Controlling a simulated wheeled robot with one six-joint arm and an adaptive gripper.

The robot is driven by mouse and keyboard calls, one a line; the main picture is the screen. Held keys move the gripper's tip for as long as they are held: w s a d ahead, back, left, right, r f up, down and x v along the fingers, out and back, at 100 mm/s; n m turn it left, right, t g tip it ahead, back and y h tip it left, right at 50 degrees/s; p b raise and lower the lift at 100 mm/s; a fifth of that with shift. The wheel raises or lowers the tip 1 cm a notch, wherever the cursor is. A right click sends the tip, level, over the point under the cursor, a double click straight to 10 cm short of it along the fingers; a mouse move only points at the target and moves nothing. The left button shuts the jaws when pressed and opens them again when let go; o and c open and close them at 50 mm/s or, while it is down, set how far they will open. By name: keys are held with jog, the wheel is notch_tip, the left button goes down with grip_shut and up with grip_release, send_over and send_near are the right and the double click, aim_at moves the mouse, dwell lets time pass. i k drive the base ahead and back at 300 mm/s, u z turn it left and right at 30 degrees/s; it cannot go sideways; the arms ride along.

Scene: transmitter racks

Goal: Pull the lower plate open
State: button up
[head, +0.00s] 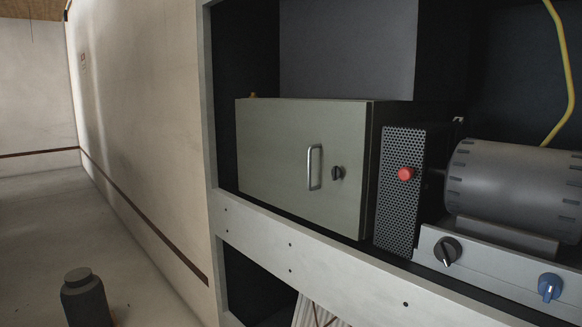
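A grey-green front plate (285,160) closes a box on the rack shelf, below a darker grey box. It looks shut, flush with the box. A vertical metal bar handle (314,167) sits right of the plate's middle. A small dark knob (337,173) is just right of the handle. No other plate with a handle shows, so I cannot tell for certain that this is the lower one. My gripper is not in view.
A perforated panel (399,192) with a red button (405,174) stands right of the box. Further right are a grey motor-like cylinder (515,188), a black knob (447,251) and a blue knob (550,287). A pale rack beam (300,262) runs below.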

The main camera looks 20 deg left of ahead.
aim_at(289, 150)
jog(key=z, duration=1.7)
jog(key=k, duration=1.1)
jog(key=u, duration=1.65)
jog(key=i, duration=0.5)
jog(key=z, duration=0.05)
